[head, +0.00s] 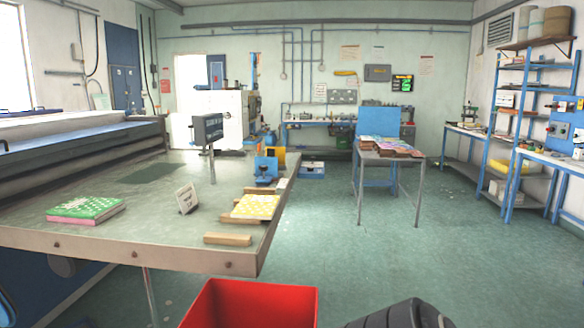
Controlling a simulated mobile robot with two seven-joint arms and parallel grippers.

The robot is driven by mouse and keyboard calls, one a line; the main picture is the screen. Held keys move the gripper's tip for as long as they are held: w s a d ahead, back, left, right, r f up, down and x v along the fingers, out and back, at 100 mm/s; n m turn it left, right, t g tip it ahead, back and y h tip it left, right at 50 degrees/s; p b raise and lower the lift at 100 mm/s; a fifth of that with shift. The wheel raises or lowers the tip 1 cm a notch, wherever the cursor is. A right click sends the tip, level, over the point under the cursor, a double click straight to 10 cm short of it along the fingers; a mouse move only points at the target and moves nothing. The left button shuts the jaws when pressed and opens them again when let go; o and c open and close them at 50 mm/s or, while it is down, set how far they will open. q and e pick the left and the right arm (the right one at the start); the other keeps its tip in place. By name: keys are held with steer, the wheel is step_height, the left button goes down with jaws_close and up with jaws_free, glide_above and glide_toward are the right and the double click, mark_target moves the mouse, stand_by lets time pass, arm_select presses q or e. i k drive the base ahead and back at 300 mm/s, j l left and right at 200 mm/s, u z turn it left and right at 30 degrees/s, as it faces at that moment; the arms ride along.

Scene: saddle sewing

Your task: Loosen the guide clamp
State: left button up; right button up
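A small blue fixture (265,168) with a yellow part (276,155) behind it stands at the right edge of the worktable (150,240). It may be the guide clamp, but it is too small to tell, and I cannot see whether it is tight or loose. Wooden blocks lie in front of it, one of them (228,239) near the table's front right corner. Neither of my grippers shows in the head view. A dark rounded shape (405,315) cut off at the bottom edge may be part of my arm.
A red bin (250,305) stands in front. Floor to the right is clear up to a side table (390,158).

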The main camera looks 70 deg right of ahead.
mark_target(263, 169)
steer(key=z, duration=2.25)
steer(key=l+u, duration=0.15)
steer(key=l, duration=0.9)
steer(key=l+u, duration=0.25)
steer(key=l, duration=0.5)
steer(key=i+l+u, duration=0.1)
steer(key=l, duration=0.3)
steer(key=i+l+u, duration=0.25)
steer(key=i+l, duration=0.15)
steer(key=i+l+u, duration=0.1)
steer(key=l, duration=0.25)
steer(key=i+l, duration=0.3)
steer(key=i+l+u, duration=0.15)
steer(key=l, duration=0.25)
steer(key=i+l+u, duration=0.1)
steer(key=i+l, duration=0.15)
steer(key=l, duration=0.1)
